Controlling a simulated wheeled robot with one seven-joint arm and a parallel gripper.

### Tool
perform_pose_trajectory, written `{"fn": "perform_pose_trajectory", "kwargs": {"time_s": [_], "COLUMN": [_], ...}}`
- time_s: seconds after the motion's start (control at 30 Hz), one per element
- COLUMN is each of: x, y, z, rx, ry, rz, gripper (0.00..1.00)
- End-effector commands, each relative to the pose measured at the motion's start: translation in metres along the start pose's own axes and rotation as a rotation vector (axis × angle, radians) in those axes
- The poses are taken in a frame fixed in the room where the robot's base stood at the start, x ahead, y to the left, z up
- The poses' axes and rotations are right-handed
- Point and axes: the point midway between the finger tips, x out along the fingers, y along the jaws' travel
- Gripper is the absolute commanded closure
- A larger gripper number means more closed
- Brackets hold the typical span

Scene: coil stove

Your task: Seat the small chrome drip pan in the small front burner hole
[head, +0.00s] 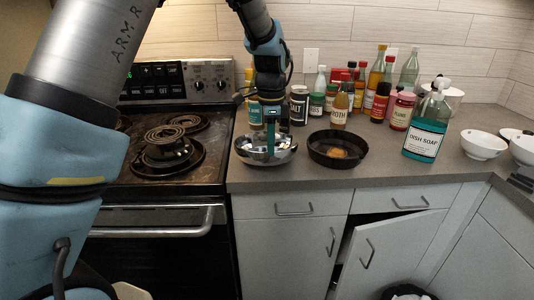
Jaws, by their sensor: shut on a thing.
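My gripper (270,150) points down over the counter just right of the stove. Its fingers are shut on a shiny, bowl-shaped chrome drip pan (247,151), which is on or just above the counter; I cannot tell which. The fingers hide part of the pan's inside. The stove (215,165) is to the left. Its front burner (190,166) shows a dark ring with a dark coil (166,133) raised above it. Whether the small burner hole is open cannot be made out, as my arm covers the stove's left part.
A black skillet (318,155) with something brown inside stands right of the chrome pan. Bottles and jars (377,105) crowd the counter behind. A dish soap bottle (425,140) and white bowls (483,146) are farther right. A cabinet door (365,250) below hangs ajar.

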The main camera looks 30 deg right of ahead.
Motion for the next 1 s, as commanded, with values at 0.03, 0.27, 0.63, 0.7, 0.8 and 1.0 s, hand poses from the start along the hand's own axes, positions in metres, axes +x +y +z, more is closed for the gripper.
{"fn": "perform_pose_trajectory", "kwargs": {"time_s": [0.03,0.27,0.63,0.7,0.8,1.0], "x": [-0.004,-0.013,-0.027,-0.029,-0.033,-0.033], "y": [0.000,0.000,0.000,0.000,0.000,0.000], "z": [0.000,0.000,0.000,0.000,0.000,0.000], "rx": [0.000,-0.001,-0.001,0.000,0.000,0.000], "ry": [0.000,0.001,0.001,0.001,0.000,0.000], "rz": [-0.001,-0.001,-0.001,-0.001,-0.001,0.000], "gripper": [1.00,1.00,1.00,1.00,1.00,1.00]}}
